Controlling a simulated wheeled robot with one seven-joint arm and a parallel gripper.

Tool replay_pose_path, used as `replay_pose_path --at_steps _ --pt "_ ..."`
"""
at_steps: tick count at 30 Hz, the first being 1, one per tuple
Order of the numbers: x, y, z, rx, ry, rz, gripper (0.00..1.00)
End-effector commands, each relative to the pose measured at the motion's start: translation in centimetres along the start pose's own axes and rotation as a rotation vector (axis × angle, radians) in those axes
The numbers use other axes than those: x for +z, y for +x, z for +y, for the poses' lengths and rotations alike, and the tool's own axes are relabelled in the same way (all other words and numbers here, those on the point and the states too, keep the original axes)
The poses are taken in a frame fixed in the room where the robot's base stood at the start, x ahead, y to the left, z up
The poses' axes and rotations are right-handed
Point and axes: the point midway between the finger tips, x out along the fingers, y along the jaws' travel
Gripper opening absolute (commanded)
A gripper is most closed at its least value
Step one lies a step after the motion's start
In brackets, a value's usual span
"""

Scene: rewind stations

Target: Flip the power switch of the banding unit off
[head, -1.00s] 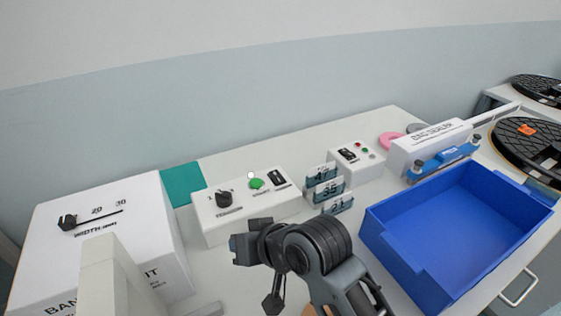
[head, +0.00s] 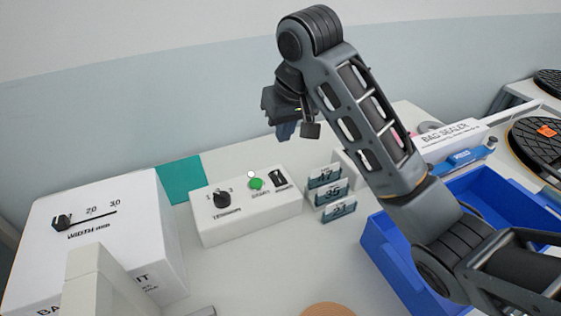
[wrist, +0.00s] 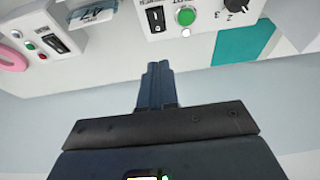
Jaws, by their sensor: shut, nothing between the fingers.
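The banding unit (head: 110,205) is the large white box at the left of the head view, with a width slider. Beside it stands a white control box (head: 245,222) with a black dial, a green button (head: 257,184) and a black rocker switch (head: 279,179) at its right end. The rocker also shows in the wrist view (wrist: 156,19), beside the green button; I cannot tell which way it is tipped. My gripper (head: 286,131) is shut and empty, raised in front of the wall in the head view, apart from the box. Its closed fingertips (wrist: 158,66) show in the wrist view.
A second control box (wrist: 50,38) with a black switch and coloured buttons is in the wrist view, largely behind my arm in the head view. Numbered card holders (head: 331,192) stand between the boxes. A blue bin (head: 395,270) and the bag sealer (head: 450,140) are at right.

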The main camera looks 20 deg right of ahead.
Motion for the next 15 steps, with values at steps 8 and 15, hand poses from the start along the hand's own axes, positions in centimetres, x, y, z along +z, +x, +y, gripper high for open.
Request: replay_pose_path --at_steps 8,15 --pt "-0.12 -0.30 0.31 0.011 0.000 -0.008 0.00" --pt "-0.07 0.13 0.27 0.010 0.000 -0.007 0.00"
